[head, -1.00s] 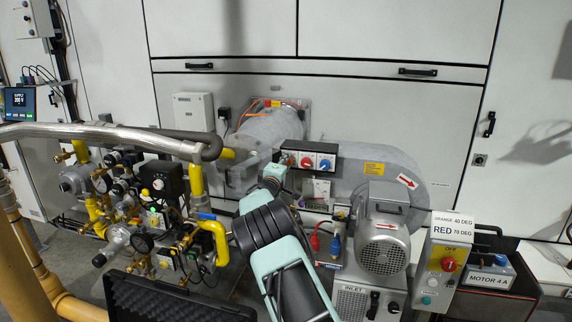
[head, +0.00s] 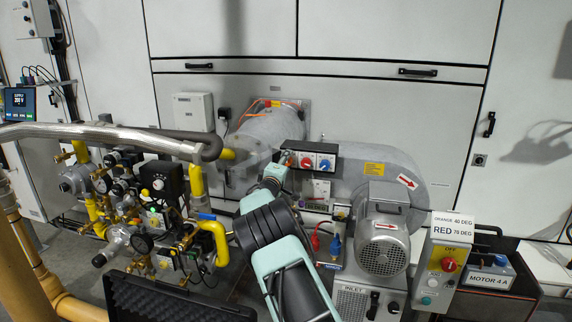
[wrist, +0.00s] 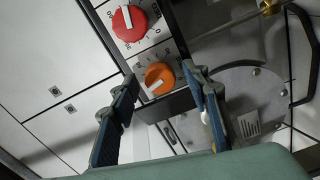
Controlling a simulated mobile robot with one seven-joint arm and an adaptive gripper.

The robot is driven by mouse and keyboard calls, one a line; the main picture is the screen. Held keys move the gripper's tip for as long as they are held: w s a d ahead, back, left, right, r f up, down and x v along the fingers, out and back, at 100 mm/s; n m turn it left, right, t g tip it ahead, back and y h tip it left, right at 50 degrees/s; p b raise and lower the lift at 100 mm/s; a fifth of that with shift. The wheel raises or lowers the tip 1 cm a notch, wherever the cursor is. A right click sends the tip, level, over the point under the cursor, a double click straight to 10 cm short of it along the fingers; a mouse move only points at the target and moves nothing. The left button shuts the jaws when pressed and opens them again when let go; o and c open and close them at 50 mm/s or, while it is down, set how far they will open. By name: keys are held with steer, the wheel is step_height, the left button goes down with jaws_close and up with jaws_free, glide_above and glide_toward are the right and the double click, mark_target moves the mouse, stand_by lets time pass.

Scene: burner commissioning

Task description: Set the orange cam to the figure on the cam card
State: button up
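The orange cam (wrist: 158,77) is a round knob with a white pointer bar and a printed scale beside it. In the wrist view it appears between the fingertips of my gripper (wrist: 161,76), which is open. I cannot tell whether either finger touches it. The cam's pointer bar lies towards the lower left in that view; its exact reading is too small to tell. The cam card (head: 453,227) at the right of the head view reads orange 40 deg and red 70 deg.
A red cam (wrist: 130,22) with its own scale sits close above the orange one in the wrist view. The blower motor (head: 383,245) stands right of my arm. Yellow gas pipes with gauges (head: 143,243) crowd the left. A switch box (head: 440,268) stands below the card.

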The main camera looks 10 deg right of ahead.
steer(key=shift+s, duration=0.1)
steer(key=v, duration=1.2)
steer(key=shift+d+r, duration=0.1)
